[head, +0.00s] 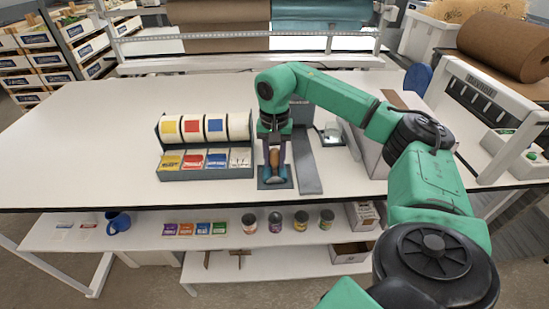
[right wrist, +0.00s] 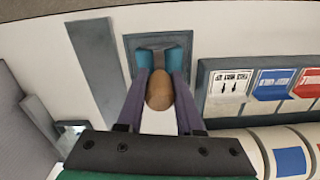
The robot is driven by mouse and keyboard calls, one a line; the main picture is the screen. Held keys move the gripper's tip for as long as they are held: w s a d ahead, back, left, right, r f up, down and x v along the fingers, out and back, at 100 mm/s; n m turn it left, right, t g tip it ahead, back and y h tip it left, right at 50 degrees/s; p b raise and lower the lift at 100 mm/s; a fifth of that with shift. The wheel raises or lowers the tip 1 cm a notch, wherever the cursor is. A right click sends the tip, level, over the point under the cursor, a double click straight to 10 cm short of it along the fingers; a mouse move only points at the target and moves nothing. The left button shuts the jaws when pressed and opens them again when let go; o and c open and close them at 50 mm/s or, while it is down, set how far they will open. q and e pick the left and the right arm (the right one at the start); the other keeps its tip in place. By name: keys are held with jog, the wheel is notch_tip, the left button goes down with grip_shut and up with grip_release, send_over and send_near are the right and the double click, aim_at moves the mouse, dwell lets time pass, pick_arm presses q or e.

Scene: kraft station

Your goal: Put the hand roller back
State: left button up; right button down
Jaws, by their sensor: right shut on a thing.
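The hand roller shows a brown wooden handle (head: 274,158), also seen in the right wrist view (right wrist: 160,90). My right gripper (head: 273,172) is shut on the hand roller and points down at the table. The roller is over a dark square plate (head: 287,184), which also shows in the right wrist view (right wrist: 184,40). My fingers hide part of the roller, and I cannot tell whether it touches the plate. My left gripper is not in view.
A dispenser of label rolls and cards (head: 205,175) stands just left of the plate. A long grey strip (head: 307,165) lies just right of it. A box (head: 368,150) stands further right. The left side of the white table (head: 80,140) is clear.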

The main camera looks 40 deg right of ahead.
jog(key=c, duration=0.6)
grip_release()
jog(key=shift+o, duration=0.2)
notch_tip(320, 180, up, 10)
jog(key=shift+f+b, duration=0.25)
jog(key=shift+b, duration=0.15)
notch_tip(320, 180, up, 3)
jog(key=shift+p, duration=1.1)
jog(key=shift+s, duration=0.1)
jog(key=shift+f, duration=0.1)
